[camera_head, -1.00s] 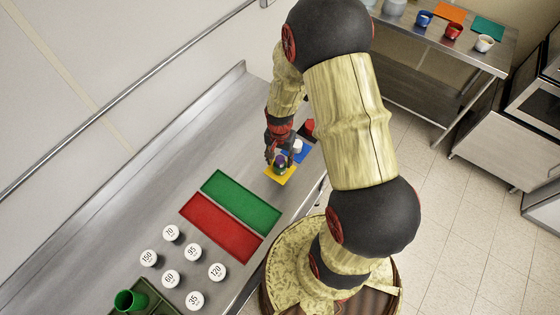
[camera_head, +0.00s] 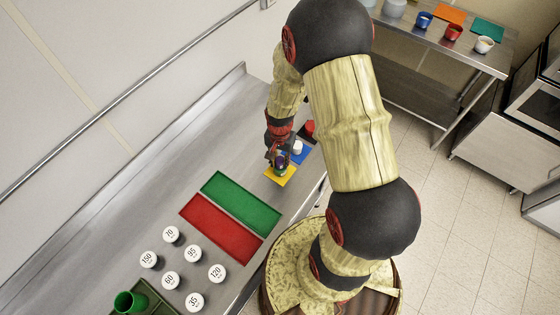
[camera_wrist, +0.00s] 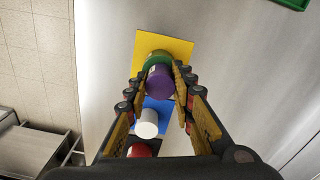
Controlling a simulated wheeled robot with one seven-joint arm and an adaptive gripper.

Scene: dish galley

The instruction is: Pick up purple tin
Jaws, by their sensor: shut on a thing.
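The purple tin (camera_wrist: 160,82) is between the two fingers of my gripper (camera_wrist: 160,78) in the wrist view. The fingers are shut on its sides. The tin appears to sit on top of a green tin (camera_wrist: 157,56), which stands on a yellow mat (camera_wrist: 178,45). In the head view my gripper (camera_head: 279,158) is over the yellow mat (camera_head: 271,175) and mostly hides the purple tin. I cannot tell whether the purple tin is lifted clear of the green one.
A white tin (camera_wrist: 147,122) on a blue mat (camera_wrist: 163,107) and a red tin (camera_wrist: 139,150) stand close by. Green (camera_head: 243,203) and red (camera_head: 220,228) trays lie on the counter. Several white numbered tins stand beyond them, near a green cup (camera_head: 130,301).

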